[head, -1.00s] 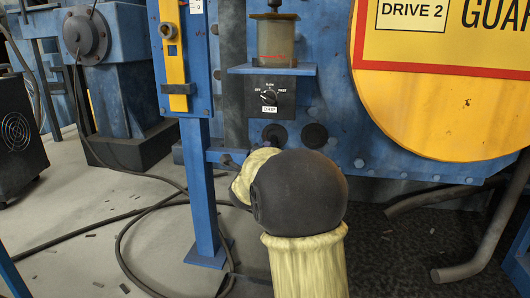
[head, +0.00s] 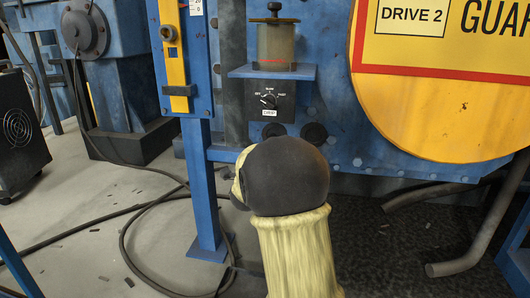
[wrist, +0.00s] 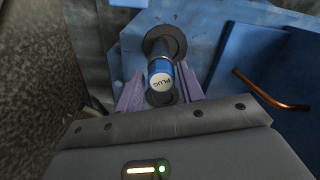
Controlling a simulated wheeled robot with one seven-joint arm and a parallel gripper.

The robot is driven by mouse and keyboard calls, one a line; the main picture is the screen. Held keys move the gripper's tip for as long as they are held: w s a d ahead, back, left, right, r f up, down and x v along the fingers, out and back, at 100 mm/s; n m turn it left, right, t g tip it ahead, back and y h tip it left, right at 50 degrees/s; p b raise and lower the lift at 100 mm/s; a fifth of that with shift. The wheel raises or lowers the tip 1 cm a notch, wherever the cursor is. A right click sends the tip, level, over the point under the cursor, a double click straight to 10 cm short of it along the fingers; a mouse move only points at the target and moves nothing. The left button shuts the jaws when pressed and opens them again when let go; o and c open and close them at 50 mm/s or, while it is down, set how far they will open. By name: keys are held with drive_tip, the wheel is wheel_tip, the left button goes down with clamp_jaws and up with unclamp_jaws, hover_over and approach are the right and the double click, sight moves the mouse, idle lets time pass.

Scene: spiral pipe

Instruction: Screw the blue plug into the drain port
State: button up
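The blue plug (wrist: 160,72) shows in the wrist view with its white end, lettered PLUG, facing the camera. Its far end meets or overlaps a dark round fitting (wrist: 166,38) on the blue wall; I cannot tell how deep it sits. My gripper (wrist: 161,68) has its two purple fingers on either side of the plug, with a narrow gap visible on each side. A second dark round (wrist: 167,99) is partly hidden behind the plug. In the head view two dark round ports (head: 275,132) and (head: 314,133) show on the wall; my arm hides the gripper and plug.
A blue post (head: 203,190) stands left of my arm. A shelf (head: 272,72) with a glass cup (head: 277,43) and a dial box (head: 270,100) is above the ports. A copper pipe (wrist: 270,92) juts out at right in the wrist view. Cables (head: 125,235) lie on the floor.

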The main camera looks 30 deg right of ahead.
drive_tip(key=shift+n+p, duration=4.3)
drive_tip(key=shift+n, duration=1.2)
drive_tip(key=shift+n+p, duration=1.3)
drive_tip(key=shift+n, duration=0.3)
clamp_jaws()
drive_tip(key=shift+f+m+b, duration=0.1)
drive_tip(key=shift+m+b, duration=0.2)
drive_tip(key=shift+b, duration=0.1)
drive_tip(key=shift+m+b, duration=0.5)
